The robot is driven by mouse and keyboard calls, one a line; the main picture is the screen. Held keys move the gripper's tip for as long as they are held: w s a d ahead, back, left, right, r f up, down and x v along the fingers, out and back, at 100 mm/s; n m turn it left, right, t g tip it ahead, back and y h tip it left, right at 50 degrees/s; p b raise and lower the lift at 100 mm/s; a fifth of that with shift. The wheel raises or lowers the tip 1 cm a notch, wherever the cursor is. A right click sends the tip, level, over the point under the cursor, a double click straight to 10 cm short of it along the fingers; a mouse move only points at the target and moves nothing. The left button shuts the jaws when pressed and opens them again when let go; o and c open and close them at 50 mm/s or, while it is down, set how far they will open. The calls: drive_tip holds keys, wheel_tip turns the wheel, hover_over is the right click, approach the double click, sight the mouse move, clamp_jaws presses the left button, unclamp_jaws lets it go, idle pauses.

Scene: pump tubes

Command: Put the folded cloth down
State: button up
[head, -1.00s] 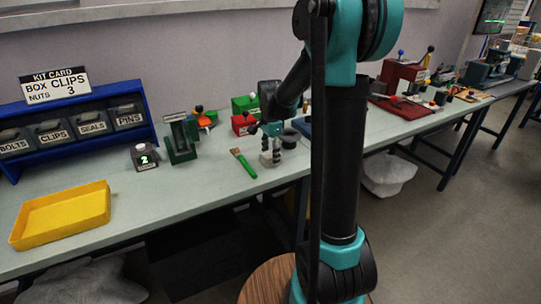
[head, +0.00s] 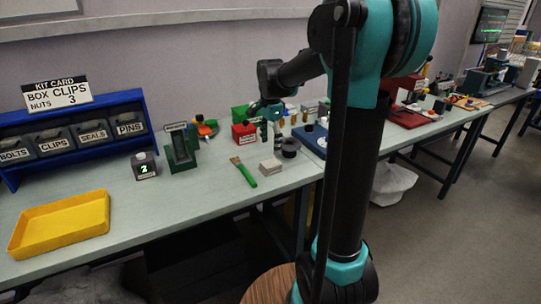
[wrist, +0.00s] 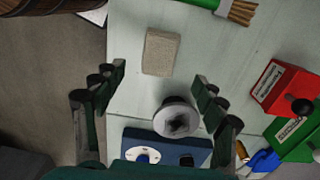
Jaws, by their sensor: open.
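The folded cloth (head: 271,167) is a small pale grey-beige block lying flat on the workbench, just right of the green brush. It shows in full in the wrist view (wrist: 161,52), with nothing touching it. My gripper (head: 268,127) is above the bench, raised clear of the cloth and a little behind it.
A green-handled brush (head: 244,171) lies left of the cloth. A red box (head: 244,133) stands behind. The yellow tray (head: 60,224) is far left; bench between is mostly clear.

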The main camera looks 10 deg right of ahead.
drive_tip(key=s+d+f+n+t, duration=0.2)
drive_tip(key=s+f+n, duration=0.5)
drive_tip(key=s, duration=0.4)
drive_tip(key=s+d+f+n+t, duration=0.2)
drive_tip(key=s+f+n, duration=0.5)
drive_tip(key=s, duration=0.4)
drive_tip(key=shift+f, duration=0.3)
drive_tip(key=shift+o, duration=0.6)
